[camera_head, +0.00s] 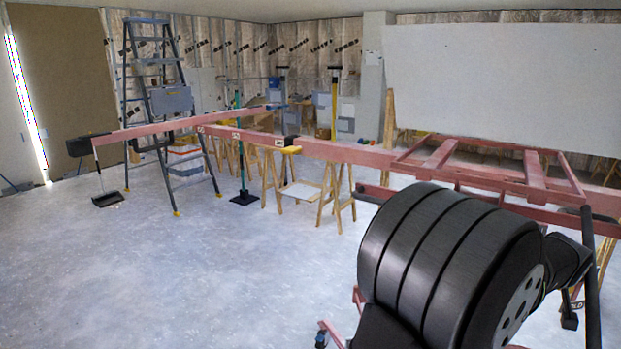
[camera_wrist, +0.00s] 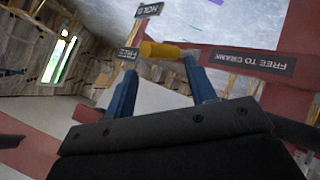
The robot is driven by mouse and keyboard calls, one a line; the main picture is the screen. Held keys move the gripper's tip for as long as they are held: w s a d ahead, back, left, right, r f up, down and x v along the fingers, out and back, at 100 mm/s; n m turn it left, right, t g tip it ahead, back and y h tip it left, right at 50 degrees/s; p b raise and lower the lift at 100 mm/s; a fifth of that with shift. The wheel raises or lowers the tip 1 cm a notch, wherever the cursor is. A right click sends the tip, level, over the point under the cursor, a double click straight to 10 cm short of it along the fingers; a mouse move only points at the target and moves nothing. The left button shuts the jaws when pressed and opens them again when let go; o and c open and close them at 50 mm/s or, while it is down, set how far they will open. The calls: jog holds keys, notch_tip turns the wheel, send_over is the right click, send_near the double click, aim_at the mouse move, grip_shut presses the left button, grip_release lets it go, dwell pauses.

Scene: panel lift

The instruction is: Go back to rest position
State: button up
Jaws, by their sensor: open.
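In the wrist view my gripper (camera_wrist: 160,66) is open, its two blue fingers standing apart. A yellow cylindrical handle (camera_wrist: 160,50) shows just beyond the fingertips, roughly between them; I cannot tell whether a finger touches it. Plates reading "HOLD" (camera_wrist: 149,10) and "FREE TO CRANK" (camera_wrist: 252,62) are near it. In the head view my black arm fills the lower right, and my gripper is hidden there. The red panel lift frame (camera_head: 440,152) stands behind my arm, with long red beams (camera_head: 340,152) running left.
A large pale panel (camera_head: 500,85) stands upright at the back right. A stepladder (camera_head: 165,100), sawhorses (camera_head: 335,195) and a black dustpan (camera_head: 108,199) are on the left and centre. The concrete floor (camera_head: 200,280) at the front left is clear.

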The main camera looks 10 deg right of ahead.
jog(key=shift+s+d+r, duration=0.25)
jog(key=shift+d+r, duration=0.05)
jog(key=shift+r, duration=0.3)
jog(key=x, duration=0.6)
jog(key=shift+w+d+f, duration=0.1)
jog(key=shift+f, duration=0.35)
jog(key=shift+d+f, duration=0.1)
jog(key=shift+f, duration=0.45)
jog(key=shift+r, duration=0.15)
